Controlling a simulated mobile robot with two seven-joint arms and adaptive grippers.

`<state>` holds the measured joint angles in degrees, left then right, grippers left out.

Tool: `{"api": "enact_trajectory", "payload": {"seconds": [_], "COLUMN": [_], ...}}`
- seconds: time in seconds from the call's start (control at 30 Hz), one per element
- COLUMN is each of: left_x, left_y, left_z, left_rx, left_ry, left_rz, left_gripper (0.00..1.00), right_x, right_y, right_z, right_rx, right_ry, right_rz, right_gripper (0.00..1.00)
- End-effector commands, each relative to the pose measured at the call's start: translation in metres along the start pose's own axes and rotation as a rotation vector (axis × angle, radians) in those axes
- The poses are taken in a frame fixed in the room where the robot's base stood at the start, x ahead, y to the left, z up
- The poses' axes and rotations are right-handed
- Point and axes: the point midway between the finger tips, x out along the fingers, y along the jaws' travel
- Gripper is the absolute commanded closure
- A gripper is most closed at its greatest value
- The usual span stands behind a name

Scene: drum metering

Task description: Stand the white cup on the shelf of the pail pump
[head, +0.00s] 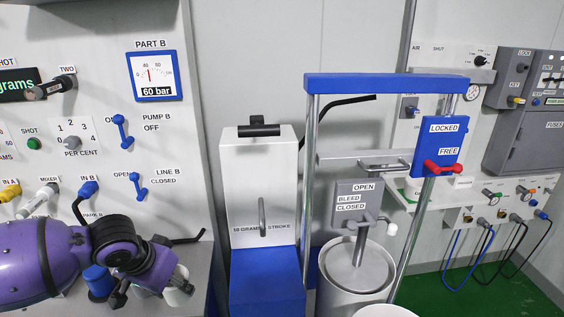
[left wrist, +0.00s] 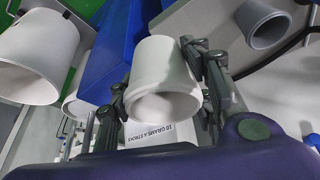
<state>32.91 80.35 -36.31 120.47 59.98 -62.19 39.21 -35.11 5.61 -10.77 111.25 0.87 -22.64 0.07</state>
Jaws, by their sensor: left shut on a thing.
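The white cup (left wrist: 165,78) is between the two dark fingers of my left gripper (left wrist: 162,84), which is shut on it. In the head view my left gripper (head: 172,283) is at the lower left, with part of the white cup (head: 178,296) showing below it. The pail pump (head: 259,185) is a white housing marked "10 GRAMS A STROKE" on a blue base (head: 266,282), right of the gripper. The cup is apart from it. My right gripper is not in view.
A drum (head: 357,276) with a grey plate stands under a blue-topped frame (head: 386,84) at the right. A control panel (head: 100,140) with levers is behind my left arm. In the left wrist view, a grey cup (left wrist: 268,32) and a white pail (left wrist: 38,52) flank the held cup.

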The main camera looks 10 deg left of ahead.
Motion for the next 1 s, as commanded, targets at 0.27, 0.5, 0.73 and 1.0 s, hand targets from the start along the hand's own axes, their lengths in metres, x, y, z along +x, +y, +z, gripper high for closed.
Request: {"api": "enact_trajectory", "payload": {"seconds": [0.27,0.5,0.73,1.0], "left_x": [-0.005,-0.031,-0.063,-0.08], "left_y": [-0.004,0.044,0.101,0.132], "left_z": [0.026,-0.009,-0.055,-0.083], "left_rx": [-0.16,-0.259,-0.237,-0.183], "left_ry": [-0.001,0.009,0.008,0.0], "left_rz": [-0.065,-0.101,-0.093,-0.077], "left_gripper": [0.81,0.81,0.81,0.81], "right_x": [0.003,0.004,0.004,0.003], "right_y": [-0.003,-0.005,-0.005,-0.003], "right_z": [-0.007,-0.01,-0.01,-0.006], "right_rx": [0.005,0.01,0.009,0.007], "right_ry": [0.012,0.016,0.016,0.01], "right_rz": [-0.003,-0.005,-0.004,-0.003], "right_gripper": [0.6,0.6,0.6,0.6]}}
